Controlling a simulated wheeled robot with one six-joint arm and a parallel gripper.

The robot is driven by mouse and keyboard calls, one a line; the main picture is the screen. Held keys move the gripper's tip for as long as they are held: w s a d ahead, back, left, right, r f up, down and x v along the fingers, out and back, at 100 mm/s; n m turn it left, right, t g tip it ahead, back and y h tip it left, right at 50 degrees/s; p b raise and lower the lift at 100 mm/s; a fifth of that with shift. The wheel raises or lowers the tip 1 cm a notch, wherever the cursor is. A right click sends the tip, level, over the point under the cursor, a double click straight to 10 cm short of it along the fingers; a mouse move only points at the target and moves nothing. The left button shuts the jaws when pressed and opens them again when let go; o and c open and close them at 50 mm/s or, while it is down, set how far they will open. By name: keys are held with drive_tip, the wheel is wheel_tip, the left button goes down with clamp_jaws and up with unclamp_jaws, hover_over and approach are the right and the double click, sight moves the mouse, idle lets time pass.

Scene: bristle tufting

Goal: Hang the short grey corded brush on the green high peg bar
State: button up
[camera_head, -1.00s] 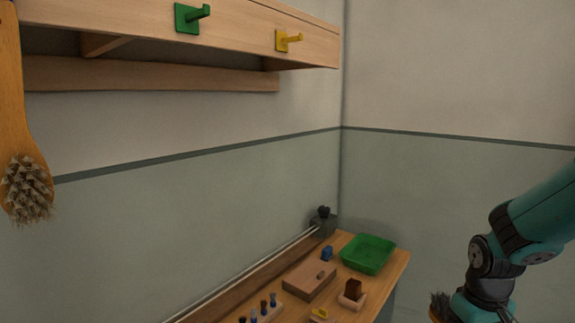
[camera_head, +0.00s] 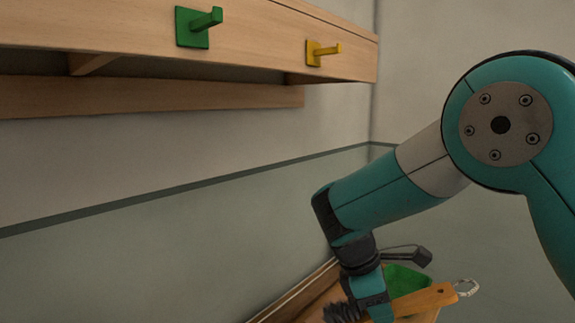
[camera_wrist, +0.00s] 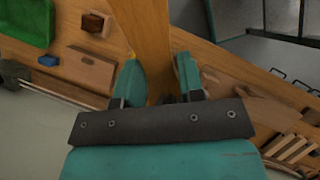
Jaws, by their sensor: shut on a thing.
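The green peg (camera_head: 199,25) sticks out from the high wooden bar in the upper left of the head view, with nothing hanging on it. My gripper (camera_wrist: 158,82) is shut on the wooden handle of a brush (camera_wrist: 150,35). In the head view the brush handle (camera_head: 428,299) slopes up to the right, with a pale grey cord loop (camera_head: 467,288) at its end. Its dark bristles (camera_head: 342,312) show left of my gripper, partly cut off by the frame. My gripper is low and to the right of the peg, well apart from it. Its fingertips are hidden in the head view.
A yellow peg (camera_head: 323,52) stands right of the green one on the same bar. The workbench below holds a green tray (camera_wrist: 28,22), a small blue block (camera_wrist: 48,61) and wooden blocks (camera_wrist: 90,67). The wall under the bar is clear.

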drive_tip(key=s+a+r+n+t+y+p, duration=0.3)
drive_tip(key=s+a+r+n+t+y, duration=0.25)
drive_tip(key=r+n, duration=0.4)
drive_tip(key=s+a+r+n+t+y+p, duration=0.2)
drive_tip(key=s+a+r+n+t+y, duration=0.35)
drive_tip(key=r+n, duration=0.4)
drive_tip(key=s+a+r+n+t+y+p, duration=0.35)
drive_tip(key=s+a+r+n+t, duration=0.35)
drive_tip(key=r, duration=0.5)
drive_tip(key=w+a+f+g+p, duration=0.1)
drive_tip(key=w+a+g, duration=0.1)
drive_tip(key=w+a, duration=0.5)
drive_tip(key=shift+w+f+n+p, duration=0.25)
drive_tip(key=shift+w+n+p, duration=0.05)
drive_tip(key=shift+w, duration=0.8)
drive_tip(key=shift+a+y, duration=0.1)
drive_tip(key=shift+y, duration=0.15)
drive_tip(key=o, duration=1)
